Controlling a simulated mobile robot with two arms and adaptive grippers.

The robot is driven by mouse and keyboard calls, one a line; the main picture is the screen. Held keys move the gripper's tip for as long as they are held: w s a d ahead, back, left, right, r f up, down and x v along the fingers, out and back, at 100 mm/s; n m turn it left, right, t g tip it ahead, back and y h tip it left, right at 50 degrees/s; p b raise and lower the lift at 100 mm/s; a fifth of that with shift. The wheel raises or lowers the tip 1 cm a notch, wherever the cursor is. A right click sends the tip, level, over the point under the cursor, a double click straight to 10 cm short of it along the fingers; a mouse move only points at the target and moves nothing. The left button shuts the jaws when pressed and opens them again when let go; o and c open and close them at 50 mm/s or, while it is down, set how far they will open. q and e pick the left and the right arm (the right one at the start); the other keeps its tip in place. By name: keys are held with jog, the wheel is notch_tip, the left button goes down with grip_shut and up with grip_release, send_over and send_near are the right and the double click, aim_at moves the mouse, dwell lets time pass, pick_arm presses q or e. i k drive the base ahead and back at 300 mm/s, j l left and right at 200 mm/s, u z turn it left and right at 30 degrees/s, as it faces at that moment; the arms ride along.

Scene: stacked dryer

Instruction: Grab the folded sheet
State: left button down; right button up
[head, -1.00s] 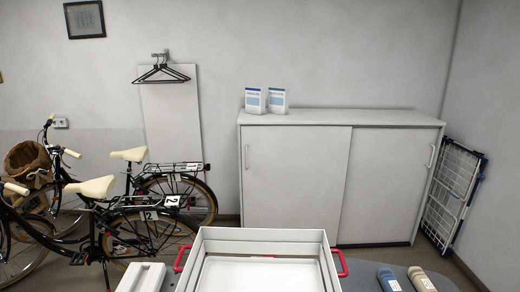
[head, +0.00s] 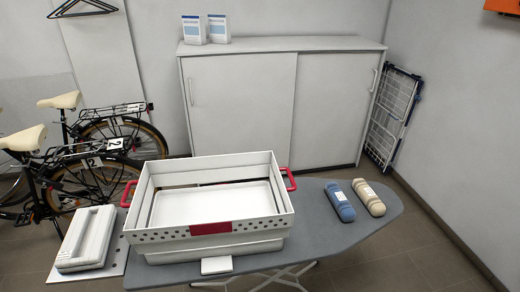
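I cannot clearly pick out a folded sheet. A white crate (head: 211,249) with red side handles and a red front label stands on the grey ironing board (head: 372,224). Inside it is a pale flat rectangular surface (head: 212,203); I cannot tell whether it is the crate's floor or something lying in it. A blue roll (head: 340,201) and a beige roll (head: 369,197), each with a white label, lie side by side on the board, right of the crate. Neither gripper is in view.
A white object with a slot (head: 86,238) lies on a plate left of the crate. Behind stand a white sliding-door cabinet (head: 240,115) with two boxes on top, a folded drying rack (head: 393,117) and bicycles (head: 102,145). Floor to the right is clear.

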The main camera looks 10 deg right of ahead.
aim_at(84, 247)
jog(key=i+l+u, duration=0.15)
jog(key=l, duration=0.5)
jog(key=i+l+u, duration=0.15)
jog(key=l, duration=0.5)
jog(key=l+u, duration=0.15)
jog(key=l, duration=0.5)
